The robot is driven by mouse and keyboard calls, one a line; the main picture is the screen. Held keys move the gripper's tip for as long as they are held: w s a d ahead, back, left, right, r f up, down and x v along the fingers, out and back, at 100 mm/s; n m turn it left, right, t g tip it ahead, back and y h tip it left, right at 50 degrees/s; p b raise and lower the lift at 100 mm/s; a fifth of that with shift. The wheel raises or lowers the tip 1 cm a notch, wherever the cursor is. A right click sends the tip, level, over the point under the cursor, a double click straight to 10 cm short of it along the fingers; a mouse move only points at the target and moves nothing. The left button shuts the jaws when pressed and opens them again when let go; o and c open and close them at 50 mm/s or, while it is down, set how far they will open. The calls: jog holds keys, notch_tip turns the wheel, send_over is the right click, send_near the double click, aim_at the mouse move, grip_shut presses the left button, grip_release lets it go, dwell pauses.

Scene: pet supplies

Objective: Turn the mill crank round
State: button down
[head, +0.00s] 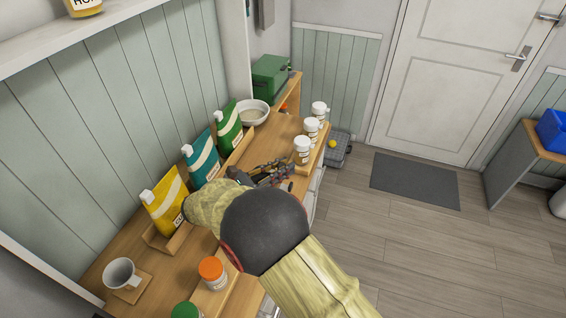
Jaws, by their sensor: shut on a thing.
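My gripper (280,172) reaches over the wooden counter, low near its front edge, just left of the white jars. Its dark fingers are shut on a small part that is mostly hidden, which I take to be the mill crank. A small reddish bit (288,185) shows beside the fingers; I cannot tell whether it belongs to the crank. My forearm and dark round wrist cover the mill's body, so its shape and the crank's angle cannot be made out.
Yellow (165,208), teal (201,160) and green (229,128) bags stand along the wall. White jars (303,151) line the front edge. A bowl (253,112) and green box (270,78) stand behind. A mug (122,275) and orange-lidded jar (212,272) are nearer.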

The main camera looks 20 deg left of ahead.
jog(key=c, duration=1.6)
grip_release()
jog(key=v, duration=1.2)
jog(key=shift+a, duration=0.15)
